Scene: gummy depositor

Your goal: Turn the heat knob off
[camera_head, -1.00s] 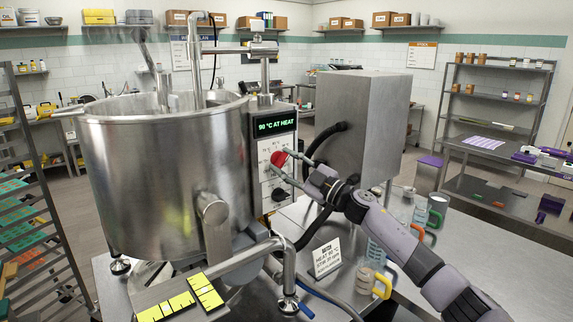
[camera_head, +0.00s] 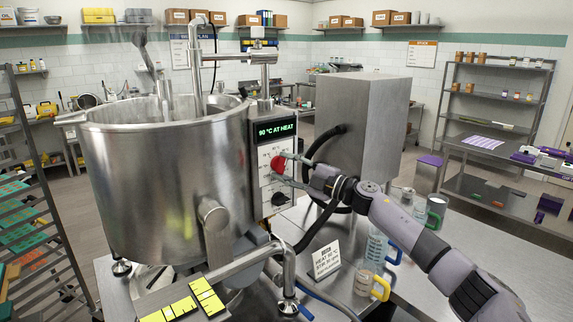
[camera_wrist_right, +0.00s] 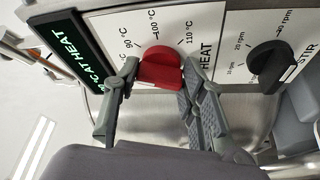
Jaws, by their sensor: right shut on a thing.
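The red heat knob (camera_head: 277,163) sits on the white control panel of the steel kettle, below a green display (camera_head: 277,130) reading "90 °C AT HEAT". In the right wrist view the red knob (camera_wrist_right: 160,69) lies between my fingers, under dial marks of 90, 100 and 110 °C. My right gripper (camera_head: 284,170) is shut on the knob, one finger on each side; it also shows in the right wrist view (camera_wrist_right: 161,77). The lower part of the dial is hidden by the knob and fingers. My left gripper is not in view.
The black stir knob (camera_wrist_right: 268,66) is close beside the heat knob. A steel box (camera_head: 362,125) with black hoses stands right of the panel. A card (camera_head: 326,260), jugs (camera_head: 377,245) and a yellow-handled cup (camera_head: 370,281) stand on the table below my right arm.

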